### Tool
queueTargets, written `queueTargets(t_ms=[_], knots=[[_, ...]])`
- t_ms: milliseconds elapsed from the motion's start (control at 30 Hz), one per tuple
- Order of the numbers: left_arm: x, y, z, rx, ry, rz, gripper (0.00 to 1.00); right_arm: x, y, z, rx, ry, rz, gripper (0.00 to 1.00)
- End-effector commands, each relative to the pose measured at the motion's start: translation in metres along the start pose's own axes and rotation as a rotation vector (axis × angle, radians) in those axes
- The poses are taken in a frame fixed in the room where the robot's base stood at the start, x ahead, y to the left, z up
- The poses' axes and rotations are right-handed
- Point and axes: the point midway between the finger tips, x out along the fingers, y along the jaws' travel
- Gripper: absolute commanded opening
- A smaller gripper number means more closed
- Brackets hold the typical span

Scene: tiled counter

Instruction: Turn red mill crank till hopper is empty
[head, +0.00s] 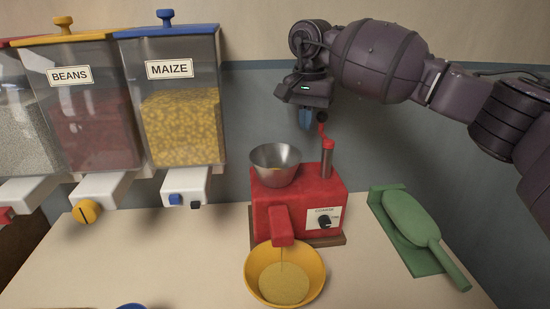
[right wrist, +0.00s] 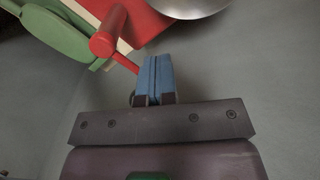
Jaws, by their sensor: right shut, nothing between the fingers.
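The red mill (head: 270,205) stands on the counter with a steel hopper (head: 276,165) on top. The hopper's inside looks mostly bare, with a small brownish patch low down. In the right wrist view the fingers (right wrist: 153,80) are together beside the red crank (right wrist: 105,45). A yellow bowl (head: 318,280) under the spout holds yellow meal; a thin stream seems to fall into it.
Bean (head: 90,120) and maize (head: 180,120) dispensers stand at the left. A green scoop (head: 410,220) lies on a green board right of the mill. A dial sits on the mill's front. The wall is close behind; counter front left is mostly clear.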

Motion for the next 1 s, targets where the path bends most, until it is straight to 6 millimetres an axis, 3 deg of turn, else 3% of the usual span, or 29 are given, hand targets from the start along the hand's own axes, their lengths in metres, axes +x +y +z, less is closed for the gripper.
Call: queueTargets(t_ms=[233,1000], knots=[[0.005,0.002,-0.001,0.001,0.004,0.004,0.43,-0.003,0.023,-0.027,0.007,0.003,-0.002,0.00],[-0.002,0.001,-0.003,0.000,0.007,0.002,0.43,-0.057,0.021,-0.025,0.004,0.005,-0.004,0.00]])
